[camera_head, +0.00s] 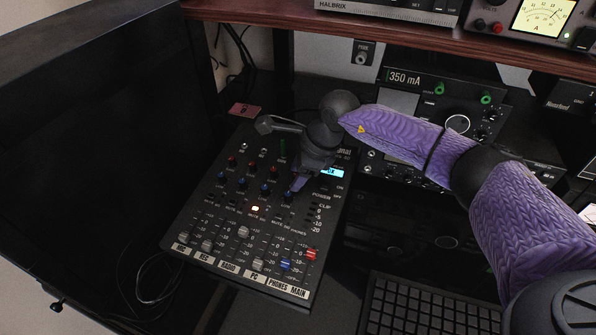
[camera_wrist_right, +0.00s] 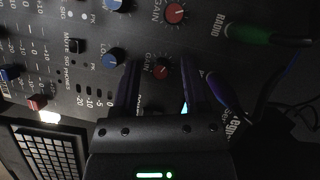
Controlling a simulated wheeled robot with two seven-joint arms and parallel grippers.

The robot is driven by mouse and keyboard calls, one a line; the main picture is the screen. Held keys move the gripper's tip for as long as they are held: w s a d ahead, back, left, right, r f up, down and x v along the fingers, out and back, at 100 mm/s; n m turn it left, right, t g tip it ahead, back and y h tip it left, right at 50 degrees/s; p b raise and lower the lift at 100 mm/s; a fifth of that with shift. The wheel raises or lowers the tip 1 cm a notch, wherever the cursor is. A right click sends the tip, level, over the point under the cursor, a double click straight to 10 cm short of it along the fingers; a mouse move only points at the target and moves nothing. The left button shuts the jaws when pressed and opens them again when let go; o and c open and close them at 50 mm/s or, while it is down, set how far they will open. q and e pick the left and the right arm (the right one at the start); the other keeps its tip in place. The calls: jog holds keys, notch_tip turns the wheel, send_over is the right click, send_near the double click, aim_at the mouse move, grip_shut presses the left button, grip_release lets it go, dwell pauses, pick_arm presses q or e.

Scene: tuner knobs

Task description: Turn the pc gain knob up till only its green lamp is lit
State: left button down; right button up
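The pc gain knob (camera_wrist_right: 162,69) appears as a small red-capped knob marked GAIN in the right wrist view, one column from the RADIO gain knob (camera_wrist_right: 175,13). My right gripper (camera_head: 298,184) is over the upper right of the mixer (camera_head: 228,222). Its two fingers are apart, one on each side of the pc gain knob, with a gap to it in the picture. The gripper hides this knob in the head view. No lit green lamp for the pc channel can be made out; small lamps are hard to see. My left gripper is not in view.
A blue LO knob (camera_wrist_right: 113,58) sits close to one finger. A green plug (camera_wrist_right: 248,36) and cables lie near the mixer's back edge. A keyboard (camera_head: 425,308) stands right of the mixer, and a shelf (camera_head: 440,38) overhangs behind.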

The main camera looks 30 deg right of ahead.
grip_shut()
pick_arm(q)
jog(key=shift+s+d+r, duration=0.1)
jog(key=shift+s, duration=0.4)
pick_arm(e)
jog(key=shift+r+m+t+p, duration=0.3)
jog(key=shift+m+p, duration=0.4)
jog(key=shift+p, duration=0.2)
jog(key=m+t+h+p, duration=0.1)
jog(key=m+p, duration=0.2)
jog(key=p, duration=0.1)
jog(key=shift+s+m, duration=0.1)
jog(key=shift+m, duration=0.3)
jog(key=m+p, duration=0.1)
jog(key=m+h+p, duration=0.1)
jog(key=shift+a+f+m+t, duration=0.1)
jog(key=shift+f+m+t, duration=0.05)
jog(key=shift+m+t, duration=0.2)
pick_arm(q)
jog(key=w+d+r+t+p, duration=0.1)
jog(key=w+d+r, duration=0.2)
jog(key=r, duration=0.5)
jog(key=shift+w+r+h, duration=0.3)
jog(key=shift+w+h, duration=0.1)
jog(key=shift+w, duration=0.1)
pick_arm(e)
jog(key=shift+f+m+h, duration=0.1)
jog(key=shift+m+h, duration=0.3)
jog(key=shift+m, duration=0.15)
